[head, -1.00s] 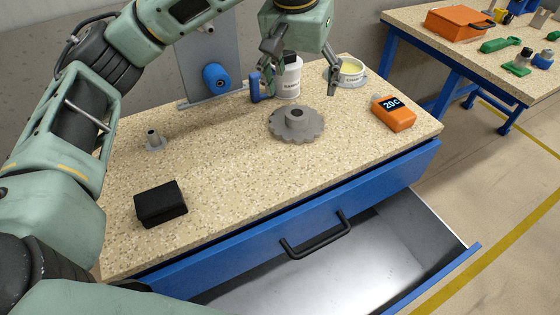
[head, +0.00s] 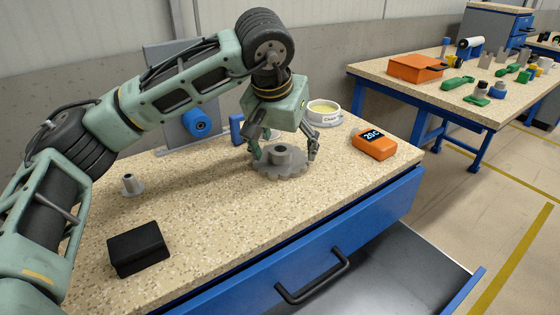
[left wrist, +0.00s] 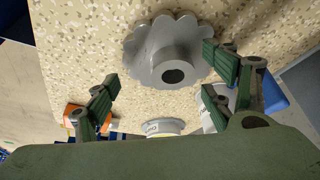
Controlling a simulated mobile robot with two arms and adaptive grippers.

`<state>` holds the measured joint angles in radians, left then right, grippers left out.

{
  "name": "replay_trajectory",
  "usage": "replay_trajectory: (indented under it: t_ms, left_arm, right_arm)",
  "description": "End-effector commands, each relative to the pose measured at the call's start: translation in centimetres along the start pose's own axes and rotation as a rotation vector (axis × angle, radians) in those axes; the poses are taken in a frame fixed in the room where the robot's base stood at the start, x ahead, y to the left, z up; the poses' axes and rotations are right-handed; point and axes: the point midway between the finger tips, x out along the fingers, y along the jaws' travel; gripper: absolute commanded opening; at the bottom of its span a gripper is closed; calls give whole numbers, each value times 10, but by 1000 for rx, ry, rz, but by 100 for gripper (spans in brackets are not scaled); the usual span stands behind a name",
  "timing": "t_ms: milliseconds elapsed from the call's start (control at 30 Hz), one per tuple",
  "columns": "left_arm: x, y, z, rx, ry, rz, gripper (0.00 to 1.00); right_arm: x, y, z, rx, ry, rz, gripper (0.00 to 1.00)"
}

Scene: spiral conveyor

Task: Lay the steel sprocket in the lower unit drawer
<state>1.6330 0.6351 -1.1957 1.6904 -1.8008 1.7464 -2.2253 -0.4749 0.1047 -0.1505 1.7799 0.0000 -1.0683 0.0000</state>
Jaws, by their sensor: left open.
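The grey steel sprocket (head: 280,161) lies flat on the speckled worktop, hub up. It also shows in the left wrist view (left wrist: 172,52), with its toothed rim and round hub bore. My left gripper (head: 284,158) is open above the sprocket, its fingers spread to either side of the hub. My right gripper is not in view.
A black box (head: 138,248) and a small grey flanged part (head: 131,185) are on the worktop's left. An orange meter (head: 374,144) and a white tub (head: 324,112) are on the right. A blue-handled object (head: 237,128) stands behind my gripper. The front middle of the worktop is clear.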

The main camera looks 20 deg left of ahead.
Motion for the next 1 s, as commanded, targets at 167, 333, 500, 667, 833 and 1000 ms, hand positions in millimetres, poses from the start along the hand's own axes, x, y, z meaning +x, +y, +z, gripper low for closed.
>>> replay_trajectory:
  t_ms: [167, 333, 500, 667, 833, 1000]
  left_arm:
    - [6, 0, 0, 1, 0, 0, 76]
    - [6, 0, 0, 1, 0, 0, 72]
    - [6, 0, 0, 1, 0, 0, 57]
    - [7, 1, 1, 1, -2, 1, 43]
    - [8, 2, 2, 2, -6, 2, 28]
    - [10, 2, 3, 3, -10, 2, 14]
  right_arm:
    - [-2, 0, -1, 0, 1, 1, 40]
    - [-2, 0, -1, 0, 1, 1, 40]
    - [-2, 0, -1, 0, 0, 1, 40]
    - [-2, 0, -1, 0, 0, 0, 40]
    - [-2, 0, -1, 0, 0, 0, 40]
    - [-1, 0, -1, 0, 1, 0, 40]
